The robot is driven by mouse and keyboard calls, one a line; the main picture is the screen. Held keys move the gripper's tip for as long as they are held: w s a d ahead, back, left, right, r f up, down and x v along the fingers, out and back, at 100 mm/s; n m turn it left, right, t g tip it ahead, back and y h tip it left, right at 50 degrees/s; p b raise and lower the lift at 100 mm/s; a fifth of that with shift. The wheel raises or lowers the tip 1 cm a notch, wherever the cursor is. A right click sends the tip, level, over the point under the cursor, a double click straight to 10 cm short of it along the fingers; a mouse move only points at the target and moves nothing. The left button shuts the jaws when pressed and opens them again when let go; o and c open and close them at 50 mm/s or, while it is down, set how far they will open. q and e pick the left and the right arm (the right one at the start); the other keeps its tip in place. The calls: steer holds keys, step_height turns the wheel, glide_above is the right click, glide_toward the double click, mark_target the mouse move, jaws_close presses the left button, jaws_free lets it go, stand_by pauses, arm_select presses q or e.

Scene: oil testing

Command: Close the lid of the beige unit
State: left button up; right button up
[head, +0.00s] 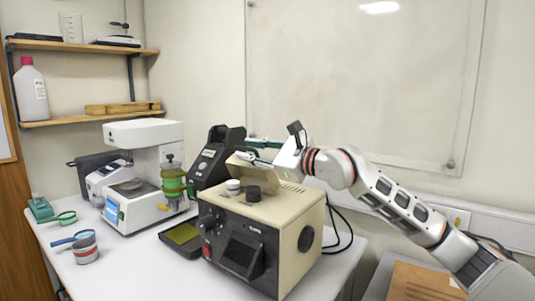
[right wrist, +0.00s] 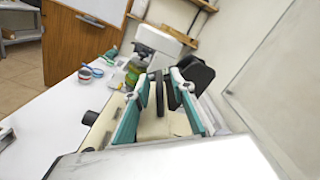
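The beige unit (head: 283,214) stands on the white table, with a dark front panel and a black round part on its side. Its small beige lid (head: 242,168) stands raised at the top rear. A black knob (head: 253,193) and a white round cap (head: 233,185) sit on top, in front of the lid. My right gripper (head: 253,150) reaches in from the right, above the unit and close to the lid's upper edge; contact cannot be told. In the right wrist view its teal fingers (right wrist: 160,110) are spread apart above the beige top, with nothing visibly clamped. My left gripper is out of view.
A white instrument (head: 143,175) and a black device (head: 215,155) stand left of and behind the unit. A dark tray with a green surface (head: 182,236) lies left of it. Shelves hang behind.

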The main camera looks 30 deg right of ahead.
steer(key=v, duration=1)
steer(key=shift+s, duration=0.35)
steer(key=shift+d, duration=0.1)
